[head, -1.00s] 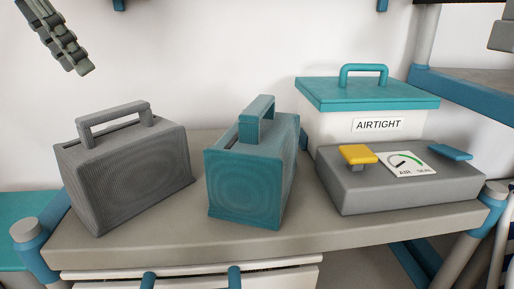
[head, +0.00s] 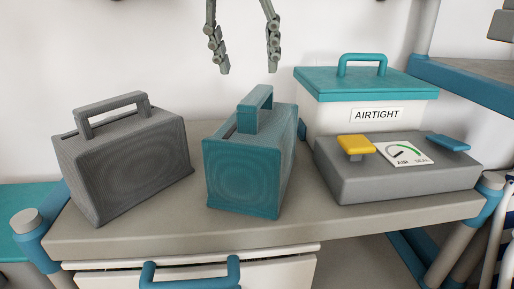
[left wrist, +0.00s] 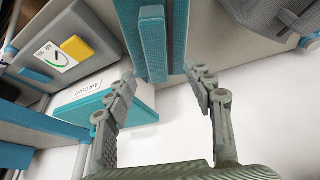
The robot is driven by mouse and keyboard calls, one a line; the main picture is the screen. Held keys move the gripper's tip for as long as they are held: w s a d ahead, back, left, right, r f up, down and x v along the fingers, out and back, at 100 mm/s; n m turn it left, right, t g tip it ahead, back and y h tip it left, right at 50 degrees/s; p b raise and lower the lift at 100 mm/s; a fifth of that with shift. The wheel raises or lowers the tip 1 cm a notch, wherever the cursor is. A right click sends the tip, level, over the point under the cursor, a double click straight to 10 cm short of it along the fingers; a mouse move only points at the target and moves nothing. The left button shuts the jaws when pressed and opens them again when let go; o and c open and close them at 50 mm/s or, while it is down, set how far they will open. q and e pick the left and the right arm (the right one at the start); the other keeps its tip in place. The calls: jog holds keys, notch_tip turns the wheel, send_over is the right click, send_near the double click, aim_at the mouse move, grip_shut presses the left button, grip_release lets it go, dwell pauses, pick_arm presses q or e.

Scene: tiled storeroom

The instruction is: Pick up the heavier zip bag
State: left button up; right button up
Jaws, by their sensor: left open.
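Two zip bags stand upright and apart on the bench: a grey one (head: 125,165) at left and a teal one (head: 245,175) at the middle, each with a raised top handle. Neither shows which is heavier. My left gripper (head: 247,70) is open and empty, fingers pointing down, above and behind the teal bag's handle (head: 256,108). In the left wrist view, the teal bag (left wrist: 180,35) and its handle (left wrist: 152,42) lie just beyond and between the open fingertips (left wrist: 160,73). The grey bag (left wrist: 285,18) shows at upper right there. My right gripper is not seen.
On the bench (head: 290,235), right of the teal bag, stand a white AIRTIGHT box (head: 330,121) with a teal lid (head: 365,90) and a grey device (head: 375,182) with a yellow knob and dial. A drawer with a blue handle (head: 190,272) is below. Bare bench separates the bags.

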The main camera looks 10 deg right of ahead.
aim_at(256, 94)
pick_arm(q)
jog(key=shift+d+f+m, duration=0.15)
jog(key=shift+d+m, duration=0.2)
jog(key=shift+m, duration=0.25)
jog(key=shift+d+f, duration=0.1)
jog(key=shift+f, duration=0.15)
jog(key=x, duration=0.6)
jog(key=shift+f, duration=0.25)
jog(key=shift+w+f, duration=0.2)
jog(key=shift+f, duration=0.2)
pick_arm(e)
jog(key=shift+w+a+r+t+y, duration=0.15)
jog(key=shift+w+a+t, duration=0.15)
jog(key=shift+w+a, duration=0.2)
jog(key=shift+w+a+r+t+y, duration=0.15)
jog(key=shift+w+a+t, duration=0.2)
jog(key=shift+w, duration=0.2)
pick_arm(q)
jog(key=shift+f, duration=0.25)
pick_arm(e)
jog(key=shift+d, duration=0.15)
pick_arm(q)
jog(key=shift+c, duration=0.5)
grip_shut()
jog(key=shift+r, duration=0.15)
